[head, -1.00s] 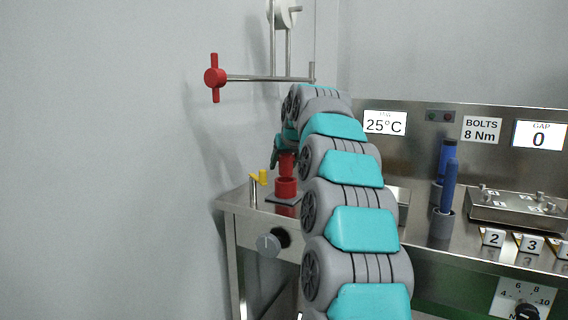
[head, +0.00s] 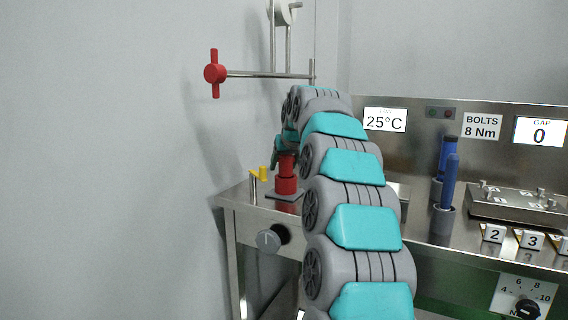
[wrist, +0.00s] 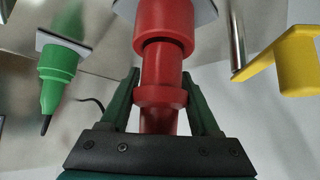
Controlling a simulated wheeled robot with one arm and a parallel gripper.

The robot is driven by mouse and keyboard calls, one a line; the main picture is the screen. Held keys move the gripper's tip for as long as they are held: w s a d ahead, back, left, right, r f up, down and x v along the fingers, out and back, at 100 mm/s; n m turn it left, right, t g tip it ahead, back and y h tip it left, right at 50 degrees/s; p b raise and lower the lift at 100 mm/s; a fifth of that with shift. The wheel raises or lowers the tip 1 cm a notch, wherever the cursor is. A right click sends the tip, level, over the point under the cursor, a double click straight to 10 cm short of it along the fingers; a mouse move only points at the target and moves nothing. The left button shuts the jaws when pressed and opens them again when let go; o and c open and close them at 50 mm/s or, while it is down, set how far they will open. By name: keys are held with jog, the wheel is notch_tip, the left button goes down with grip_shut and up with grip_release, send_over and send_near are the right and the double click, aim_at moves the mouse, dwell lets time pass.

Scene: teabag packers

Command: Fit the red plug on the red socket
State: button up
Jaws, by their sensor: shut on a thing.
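The red plug (wrist: 160,120) is gripped between the two dark green fingers of my gripper (wrist: 162,94) in the wrist view. Its narrower end meets the mouth of the red socket (wrist: 165,25). The two look lined up and touching; how deep the plug sits is hidden. In the head view the plug (head: 287,164) stands upright directly above the socket (head: 286,186), which sits on a small plate at the bench's left end. My gripper is mostly hidden behind my arm there, with a bit of green showing at the plug's upper left.
A yellow part (head: 262,174) on a post stands just left of the socket. A green pointed part (wrist: 63,70) shows in the wrist view. A red-handled rod (head: 215,73) sticks out above. Blue parts in grey holders (head: 441,222) stand to the right.

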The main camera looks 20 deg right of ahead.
aim_at(289, 160)
jog(key=shift+f+b, duration=0.65)
jog(key=shift+f, duration=0.45)
jog(key=o, duration=1.5)
jog(key=shift+o, duration=0.2)
jog(key=v, duration=0.7)
jog(key=shift+s+r, duration=0.25)
jog(key=shift+s, duration=0.05)
